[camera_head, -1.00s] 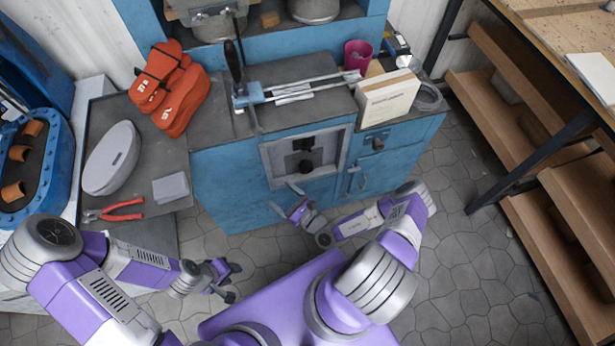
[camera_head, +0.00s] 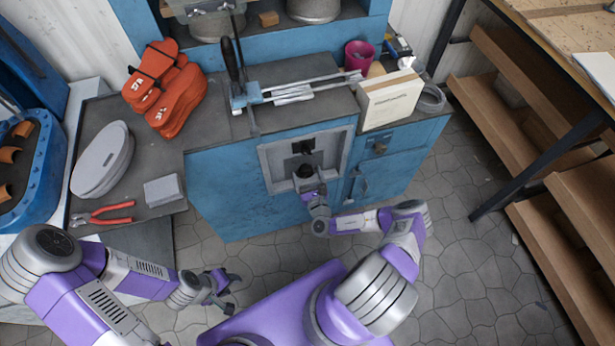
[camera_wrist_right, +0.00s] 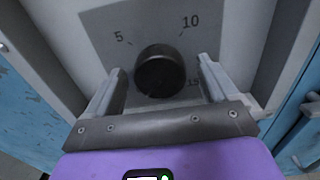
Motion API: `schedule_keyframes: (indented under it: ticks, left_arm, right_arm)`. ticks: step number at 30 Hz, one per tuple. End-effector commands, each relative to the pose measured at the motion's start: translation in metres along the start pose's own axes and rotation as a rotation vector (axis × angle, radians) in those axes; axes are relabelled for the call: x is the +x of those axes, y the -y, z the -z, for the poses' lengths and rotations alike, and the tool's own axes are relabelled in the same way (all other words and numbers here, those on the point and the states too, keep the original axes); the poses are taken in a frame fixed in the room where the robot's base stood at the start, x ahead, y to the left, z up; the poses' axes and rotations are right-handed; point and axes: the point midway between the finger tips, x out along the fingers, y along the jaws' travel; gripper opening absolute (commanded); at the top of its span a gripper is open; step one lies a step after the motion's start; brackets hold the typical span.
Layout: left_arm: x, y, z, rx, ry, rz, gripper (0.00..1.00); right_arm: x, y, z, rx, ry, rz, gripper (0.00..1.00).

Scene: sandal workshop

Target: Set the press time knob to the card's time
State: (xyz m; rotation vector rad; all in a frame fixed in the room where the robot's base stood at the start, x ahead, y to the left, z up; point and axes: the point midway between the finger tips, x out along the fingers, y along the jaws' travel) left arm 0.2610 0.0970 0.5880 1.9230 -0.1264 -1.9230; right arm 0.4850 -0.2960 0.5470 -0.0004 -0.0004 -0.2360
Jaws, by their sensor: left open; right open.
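The press time knob (camera_wrist_right: 160,72) is a round black knob on a grey panel (camera_wrist_right: 100,30) in the right wrist view. Printed marks 5, 10 and a partly hidden 15 stand around it. I cannot make out a pointer on the knob. In the head view the knob (camera_head: 305,172) sits in the recessed panel on the blue press front. My right gripper (camera_wrist_right: 155,90) is open, with a finger on each side of the knob; I cannot tell if either touches it. My left gripper (camera_head: 222,286) is open and empty, away from the press. I cannot identify the time card.
On the press top are a boxy cream block (camera_head: 390,98), a pink cup (camera_head: 358,55) and a long-handled lever (camera_head: 233,65). Red sandals (camera_head: 165,90), pliers (camera_head: 100,214) and a grey block (camera_head: 164,190) lie at left. Shelves (camera_head: 500,110) stand right.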

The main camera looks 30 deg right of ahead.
Motion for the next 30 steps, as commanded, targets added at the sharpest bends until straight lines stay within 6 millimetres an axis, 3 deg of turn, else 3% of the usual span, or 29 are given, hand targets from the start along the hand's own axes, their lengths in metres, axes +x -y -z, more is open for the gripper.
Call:
schedule_keyframes:
  ticks: [5,16,30]
  left_arm:
    - [-0.0003,-0.0002,-0.0001,0.0,0.0,0.0,0.43]
    - [-0.0003,-0.0001,-0.0001,0.0,0.0,0.0,0.43]
    - [-0.0073,-0.0028,-0.0004,0.0,0.0,0.0,0.43]
  right_arm:
    - [0.0,0.0001,-0.0004,0.0,0.0,0.0,0.87]
    - [-0.0004,0.0,-0.0001,0.0,0.0,0.0,0.31]
    - [-0.0009,-0.0001,-0.0007,0.125,-0.002,0.0,0.31]
